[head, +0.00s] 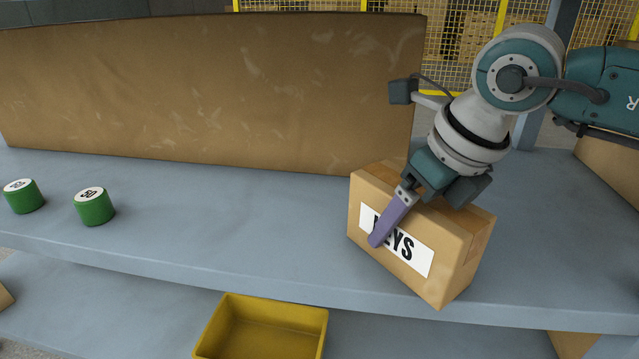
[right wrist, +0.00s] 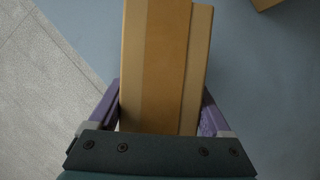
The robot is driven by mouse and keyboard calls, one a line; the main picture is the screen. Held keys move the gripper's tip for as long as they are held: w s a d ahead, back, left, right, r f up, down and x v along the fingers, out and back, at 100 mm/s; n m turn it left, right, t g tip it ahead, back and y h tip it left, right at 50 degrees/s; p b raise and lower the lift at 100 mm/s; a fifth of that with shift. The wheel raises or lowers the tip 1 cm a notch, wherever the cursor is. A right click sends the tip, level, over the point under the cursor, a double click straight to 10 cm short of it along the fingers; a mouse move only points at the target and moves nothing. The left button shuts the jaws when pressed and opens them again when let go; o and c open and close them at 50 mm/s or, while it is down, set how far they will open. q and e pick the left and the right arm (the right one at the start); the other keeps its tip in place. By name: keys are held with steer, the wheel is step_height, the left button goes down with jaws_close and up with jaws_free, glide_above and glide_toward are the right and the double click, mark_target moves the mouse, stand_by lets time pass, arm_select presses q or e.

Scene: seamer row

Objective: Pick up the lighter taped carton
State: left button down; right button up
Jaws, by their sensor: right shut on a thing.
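A taped carton (head: 458,252) with a white label stands tilted at the front right of the grey shelf. Its label is partly covered by my finger, and the letters "YS" show. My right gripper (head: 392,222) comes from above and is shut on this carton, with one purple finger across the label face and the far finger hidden. In the right wrist view the carton (right wrist: 158,60) lies between both purple fingers. I cannot tell whether its underside touches the shelf. Its weight cannot be seen. My left gripper is not in view.
A long brown box (head: 210,90) fills the back of the grey shelf (head: 230,220). Two green weights (head: 94,207) stand at the left. A yellow bin (head: 262,330) is below the front edge. Another carton (head: 612,165) is at the right. The shelf's middle is clear.

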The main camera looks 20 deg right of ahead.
jaws_close()
steer(key=shift+r, duration=0.1)
